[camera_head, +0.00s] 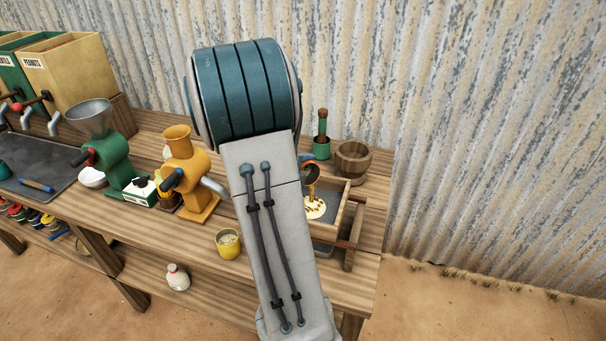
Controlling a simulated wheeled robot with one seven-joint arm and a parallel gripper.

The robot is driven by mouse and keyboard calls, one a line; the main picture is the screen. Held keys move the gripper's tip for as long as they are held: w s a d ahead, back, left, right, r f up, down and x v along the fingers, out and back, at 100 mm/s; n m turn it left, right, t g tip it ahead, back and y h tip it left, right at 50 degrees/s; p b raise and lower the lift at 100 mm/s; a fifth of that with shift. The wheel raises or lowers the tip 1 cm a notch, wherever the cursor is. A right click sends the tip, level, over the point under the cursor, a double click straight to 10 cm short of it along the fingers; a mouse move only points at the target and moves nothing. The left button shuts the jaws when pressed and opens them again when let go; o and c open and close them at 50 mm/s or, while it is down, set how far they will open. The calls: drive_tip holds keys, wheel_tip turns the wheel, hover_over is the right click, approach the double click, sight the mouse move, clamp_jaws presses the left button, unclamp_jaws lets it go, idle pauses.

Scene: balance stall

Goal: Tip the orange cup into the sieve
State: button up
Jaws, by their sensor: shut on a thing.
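The orange cup (311,159) is tipped, mouth down, just right of my arm and above the sieve. Brownish-yellow grains show below its mouth and seem to be falling. The sieve (342,206) is a square wooden frame with a grey bottom on the right part of the bench. A pale yellow heap of grains (314,208) lies in it. My gripper (304,160) is mostly hidden behind my arm; it is shut on the orange cup. How much is left in the cup is hidden.
A yellow cup with pale contents (228,244) stands at the bench's front. An orange grinder (185,178) and a green grinder (115,160) stand left.

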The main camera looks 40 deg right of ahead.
sight(310, 174)
drive_tip(key=shift+s+a+f+m+t+h+b, duration=0.15)
drive_tip(key=shift+f+m+t+h+b, duration=0.2)
drive_tip(key=shift+b, duration=1.95)
drive_tip(key=shift+s+d+f+m+t+h+b, duration=0.2)
drive_tip(key=shift+m+t+b, duration=0.25)
drive_tip(key=shift+b, duration=1.85)
drive_tip(key=shift+s+a+r+m+t+h+b, duration=0.3)
drive_tip(key=shift+s+m+t+h+b, duration=0.35)
drive_tip(key=shift+b, duration=2.6)
drive_tip(key=shift+s+a+r+m+t+h+b, duration=0.25)
drive_tip(key=shift+m+b, duration=0.6)
drive_tip(key=shift+b, duration=2.35)
drive_tip(key=shift+s+r+h+b, duration=0.15)
drive_tip(key=shift+r+h+b, duration=0.15)
drive_tip(key=shift+b, duration=0.4)
